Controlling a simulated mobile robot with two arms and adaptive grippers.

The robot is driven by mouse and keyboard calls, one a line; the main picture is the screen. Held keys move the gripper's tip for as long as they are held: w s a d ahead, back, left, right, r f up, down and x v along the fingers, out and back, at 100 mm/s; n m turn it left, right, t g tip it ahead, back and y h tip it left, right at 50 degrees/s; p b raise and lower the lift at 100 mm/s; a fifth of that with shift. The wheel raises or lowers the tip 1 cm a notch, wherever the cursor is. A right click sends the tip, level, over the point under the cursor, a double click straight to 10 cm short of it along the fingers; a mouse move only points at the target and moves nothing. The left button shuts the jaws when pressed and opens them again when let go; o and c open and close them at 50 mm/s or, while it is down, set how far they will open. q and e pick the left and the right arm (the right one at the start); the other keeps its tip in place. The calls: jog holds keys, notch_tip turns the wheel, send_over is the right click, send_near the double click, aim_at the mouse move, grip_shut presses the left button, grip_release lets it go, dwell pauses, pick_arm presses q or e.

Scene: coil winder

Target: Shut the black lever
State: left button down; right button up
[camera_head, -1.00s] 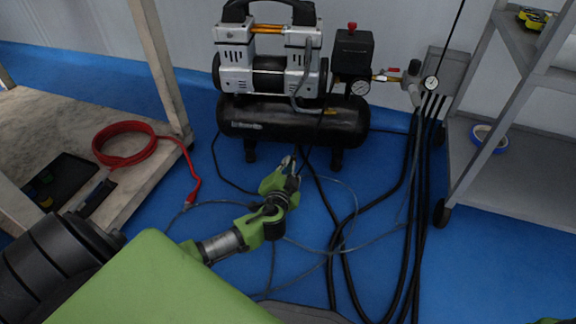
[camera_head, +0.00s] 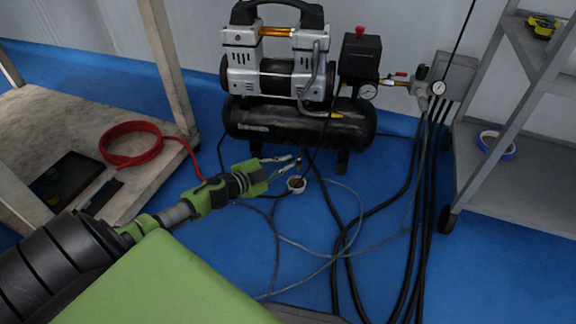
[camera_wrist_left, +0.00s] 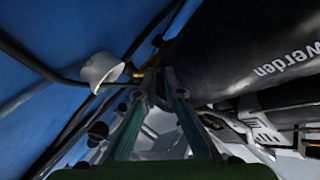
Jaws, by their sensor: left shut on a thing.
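My left gripper (camera_head: 293,162) reaches in from the left, its fingers pointing right at a small brass-and-dark fitting (camera_head: 299,167) below the compressor tank (camera_head: 300,123). In the left wrist view the fingertips (camera_wrist_left: 165,76) come together at this fitting (camera_wrist_left: 156,68), just beside the black tank (camera_wrist_left: 240,50). The gripper is shut on a small part there, apparently the black lever; the lever's shape and angle are too small and covered to tell. My right gripper is out of view.
A red coiled hose (camera_head: 130,158) lies on the low shelf at left. A grey wheeled rack (camera_head: 500,180) stands at right. A gauge and red-handled valve (camera_head: 400,74) are at the tank's right.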

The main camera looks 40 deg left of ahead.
pick_arm(q)
jog(key=m+h, duration=0.1)
jog(key=a+m+g+h, duration=0.1)
jog(key=h, duration=0.1)
jog(key=w+a+m+h, duration=0.1)
jog(key=shift+m+g, duration=0.3)
jog(key=shift+w+a+m+g+h, duration=0.2)
jog(key=shift+m+g+h, duration=0.2)
jog(key=shift+h, duration=0.2)
jog(key=shift+w+a+m+g+h, duration=0.1)
jog(key=shift+w+m+g+h, duration=0.15)
jog(key=shift+m+h, duration=0.3)
jog(key=shift+m+g+h, duration=0.25)
jog(key=shift+g+h, duration=0.1)
jog(key=c, duration=2.4)
grip_release()
jog(key=shift+d, duration=0.1)
jog(key=v, duration=1.2)
jog(key=shift+d+f, duration=0.1)
jog(key=shift+c, duration=0.2)
